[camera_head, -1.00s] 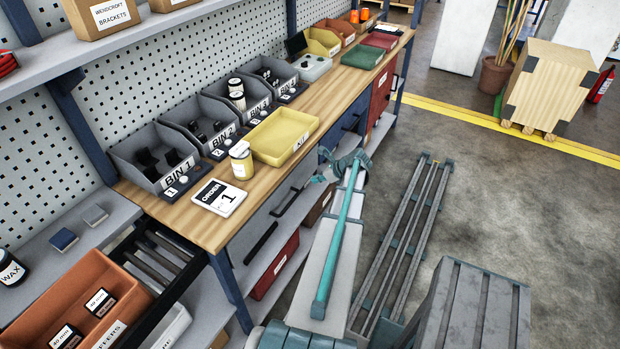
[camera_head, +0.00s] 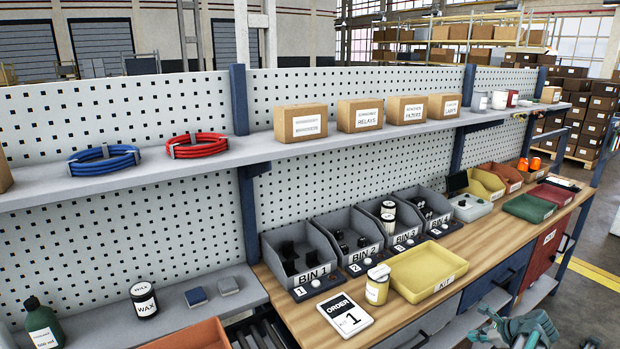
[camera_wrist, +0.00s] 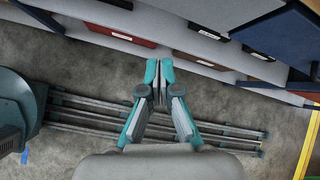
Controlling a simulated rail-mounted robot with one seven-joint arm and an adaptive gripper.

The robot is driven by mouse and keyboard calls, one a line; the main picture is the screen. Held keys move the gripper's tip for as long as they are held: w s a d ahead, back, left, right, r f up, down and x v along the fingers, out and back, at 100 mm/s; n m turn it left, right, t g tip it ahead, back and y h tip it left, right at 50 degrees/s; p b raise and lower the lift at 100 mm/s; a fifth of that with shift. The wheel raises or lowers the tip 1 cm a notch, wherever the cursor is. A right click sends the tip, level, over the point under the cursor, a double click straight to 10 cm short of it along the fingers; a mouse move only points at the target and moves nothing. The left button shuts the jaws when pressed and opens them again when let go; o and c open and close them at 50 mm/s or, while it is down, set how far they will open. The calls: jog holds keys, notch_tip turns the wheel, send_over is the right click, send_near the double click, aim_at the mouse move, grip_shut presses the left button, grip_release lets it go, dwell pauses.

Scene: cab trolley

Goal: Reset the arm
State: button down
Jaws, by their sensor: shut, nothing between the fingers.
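My gripper (camera_wrist: 158,82) shows in the wrist view with its teal fingertips together and nothing between them. It hangs in front of the bench, over the grey floor and the metal rails (camera_wrist: 85,112), with drawer fronts beyond it. In the head view only part of my arm's teal and grey end (camera_head: 520,330) shows at the bottom right, beside the bench front.
The wooden bench (camera_head: 300,312) holds grey bins (camera_head: 300,265), a yellow kit tray (camera_head: 428,272), a labelled jar (camera_head: 377,287) and an order card (camera_head: 345,318). A shelf above holds cable coils (camera_head: 197,146) and boxes (camera_head: 301,123).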

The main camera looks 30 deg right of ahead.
jog(key=w+a+f+n+g+y, duration=0.1)
jog(key=w+a+f+n+g, duration=0.2)
jog(key=a+f+n, duration=0.65)
jog(key=w+a+f+n+g+y, duration=0.25)
jog(key=a+f, duration=0.35)
jog(key=a, duration=0.8)
jog(key=w+a+f+n+g, duration=0.3)
jog(key=a+f+n, duration=0.45)
jog(key=a, duration=0.45)
jog(key=s+a+f+n+g+h, duration=0.1)
jog(key=s+a+n, duration=0.3)
jog(key=a, duration=0.6)
jog(key=s+a+f+n+g+h, duration=0.1)
jog(key=s+a+f+n+g, duration=0.2)
jog(key=a, duration=0.6)
jog(key=s+a+f+n+g+h, duration=0.1)
jog(key=s+a+f+n+g, duration=0.1)
jog(key=s+a+f+n, duration=0.2)
jog(key=shift+s+a+n, duration=0.85)
jog(key=shift+s+a, duration=1)
jog(key=shift+a, duration=1.45)
jog(key=shift+f+g, duration=0.1)
jog(key=shift+g, duration=0.15)
